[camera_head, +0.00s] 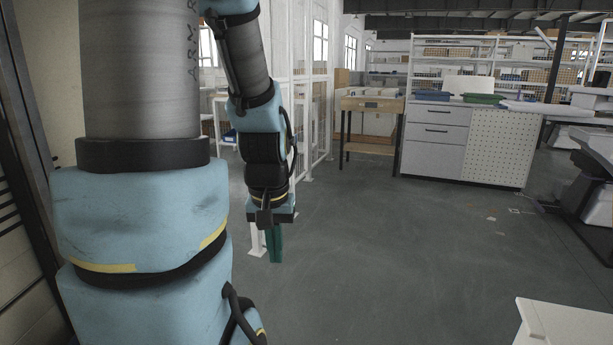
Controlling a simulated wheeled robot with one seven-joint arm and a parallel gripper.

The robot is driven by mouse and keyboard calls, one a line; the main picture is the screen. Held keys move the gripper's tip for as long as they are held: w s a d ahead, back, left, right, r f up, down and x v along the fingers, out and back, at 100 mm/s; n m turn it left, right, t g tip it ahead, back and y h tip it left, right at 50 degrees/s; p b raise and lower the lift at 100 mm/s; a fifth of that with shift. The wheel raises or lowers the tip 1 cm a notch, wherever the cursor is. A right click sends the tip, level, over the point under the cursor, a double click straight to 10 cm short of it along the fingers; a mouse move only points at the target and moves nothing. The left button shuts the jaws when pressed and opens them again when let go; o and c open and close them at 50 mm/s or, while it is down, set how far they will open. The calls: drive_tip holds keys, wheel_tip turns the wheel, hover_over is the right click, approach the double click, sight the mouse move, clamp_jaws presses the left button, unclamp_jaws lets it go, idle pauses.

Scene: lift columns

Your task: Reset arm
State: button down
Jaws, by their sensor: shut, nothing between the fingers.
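My arm, light blue and grey, fills the left side of the head view and hangs down from above. My gripper (275,243) is at its lower end, with green fingers pointing down at the floor. The fingers are together, with nothing seen between them. It hangs in front of the foot of a white post and touches no object that I can see.
A small wooden table (372,104) and a grey drawer cabinet (434,142) with a pegboard side stand at the back. White mesh fencing (311,90) is behind my arm. A white surface corner (560,322) is at the lower right. The middle floor (400,260) is clear.

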wheel_tip(320, 180, up, 14)
drive_tip(key=p, duration=1.3)
drive_tip(key=shift+s+a+f+p, duration=0.25)
drive_tip(key=shift+s+a+p, duration=0.05)
drive_tip(key=shift+s+a, duration=0.1)
